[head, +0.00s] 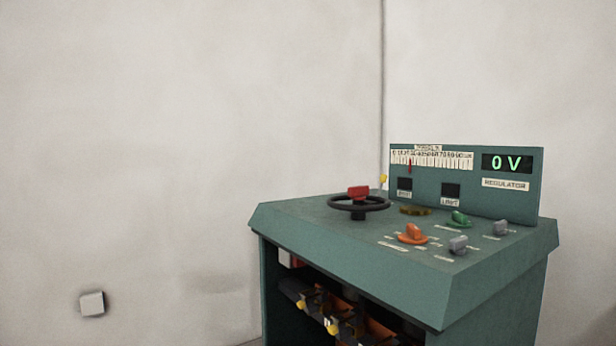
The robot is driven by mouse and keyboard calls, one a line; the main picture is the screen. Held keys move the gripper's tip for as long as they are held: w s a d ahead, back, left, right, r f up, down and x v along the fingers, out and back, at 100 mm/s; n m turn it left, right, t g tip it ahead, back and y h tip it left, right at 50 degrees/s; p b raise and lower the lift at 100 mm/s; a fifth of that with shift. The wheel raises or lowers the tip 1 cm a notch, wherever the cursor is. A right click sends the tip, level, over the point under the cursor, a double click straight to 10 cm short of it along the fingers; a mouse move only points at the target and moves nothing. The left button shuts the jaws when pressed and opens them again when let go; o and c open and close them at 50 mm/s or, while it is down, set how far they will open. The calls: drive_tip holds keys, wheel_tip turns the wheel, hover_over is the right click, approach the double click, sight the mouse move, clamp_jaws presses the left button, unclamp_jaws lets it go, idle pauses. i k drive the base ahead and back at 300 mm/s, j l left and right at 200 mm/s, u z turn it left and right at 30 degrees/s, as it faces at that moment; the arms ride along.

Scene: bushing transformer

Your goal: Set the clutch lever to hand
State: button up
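A green control console (350,262) stands at the right of the head view. Several small levers sit on its sloped top: an orange one (412,233), a green one (459,219), a grey one (458,245) near the front and another grey one (502,228) at the right. Small labels lie beside them, too small to read, so I cannot tell which is the clutch lever or how it is set. A black handwheel (375,206) with a red block (358,192) at it stands at the left of the top. My gripper is not in view.
The back panel (520,200) carries a scale with a red pointer (410,165) and a display (507,163) reading 0 V. The console's front is open, with orange and black parts (340,318) inside. A pale wall plate (92,303) is at lower left.

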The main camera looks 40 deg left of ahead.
sight(382, 180)
drive_tip(key=i+l+u, duration=0.15)
drive_tip(key=u, duration=0.25)
drive_tip(key=i+l+u, duration=0.1)
drive_tip(key=u, duration=0.3)
drive_tip(key=i+l+u, duration=0.1)
drive_tip(key=l+u, duration=0.15)
drive_tip(key=u, duration=0.15)
drive_tip(key=l+u, duration=0.35)
drive_tip(key=i+j, duration=0.05)
drive_tip(key=j, duration=0.05)
